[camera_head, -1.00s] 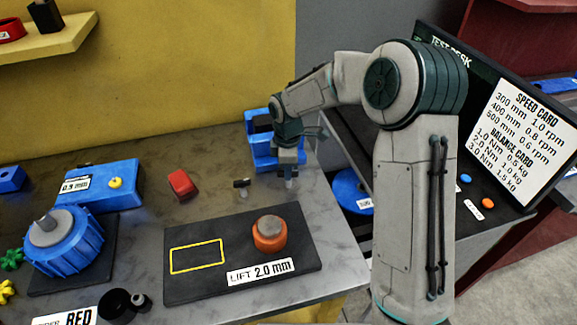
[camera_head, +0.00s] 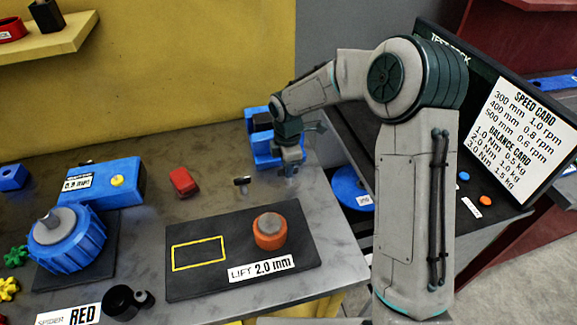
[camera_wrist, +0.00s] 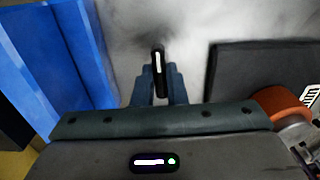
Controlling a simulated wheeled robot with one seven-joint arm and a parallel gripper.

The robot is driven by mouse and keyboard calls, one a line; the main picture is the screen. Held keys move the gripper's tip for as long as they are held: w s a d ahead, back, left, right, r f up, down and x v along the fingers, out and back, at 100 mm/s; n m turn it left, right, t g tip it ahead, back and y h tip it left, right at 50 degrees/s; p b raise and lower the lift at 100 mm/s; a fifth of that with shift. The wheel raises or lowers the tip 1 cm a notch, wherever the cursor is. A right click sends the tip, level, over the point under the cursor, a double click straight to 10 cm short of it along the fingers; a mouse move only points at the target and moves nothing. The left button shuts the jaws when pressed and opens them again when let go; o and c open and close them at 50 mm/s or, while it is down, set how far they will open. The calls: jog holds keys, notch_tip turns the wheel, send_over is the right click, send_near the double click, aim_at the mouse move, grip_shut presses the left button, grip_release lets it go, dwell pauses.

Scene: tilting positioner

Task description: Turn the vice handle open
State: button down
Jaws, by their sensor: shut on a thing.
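The blue vice (camera_head: 262,152) stands at the back right of the bench. My gripper (camera_head: 289,172) points down just in front of it, at its right side. In the wrist view, the vice's blue body (camera_wrist: 70,50) fills the left. There my gripper's fingers (camera_wrist: 160,88) are shut on a slim dark bar with a pale strip, the vice handle (camera_wrist: 158,62). In the head view my gripper hides the held part. A small black-and-silver piece (camera_head: 241,181) shows to its left; whether it belongs to the handle I cannot tell.
A dark mat (camera_head: 210,283) with an orange cylinder (camera_head: 269,236) lies in front. A red block (camera_head: 184,182) and a blue box (camera_head: 100,188) are to the left. The test desk (camera_head: 510,125) stands right, past the bench edge. Bare bench surrounds the small piece.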

jog(key=c, duration=1.5)
grip_release()
jog(key=shift+w+r, duration=0.1)
jog(key=shift+o, duration=0.2)
notch_tip(320, 180, up, 14)
jog(key=b, duration=0.1)
jog(key=s+d+m+t, duration=0.1)
jog(key=s+d+m, duration=0.4)
jog(key=s+m, duration=0.2)
jog(key=s+d+m+t, duration=0.1)
jog(key=s+d+m, duration=0.4)
jog(key=s, duration=0.5)
jog(key=s+d+r+m+t, duration=0.1)
jog(key=s+d+m, duration=0.5)
jog(key=s+m, duration=0.3)
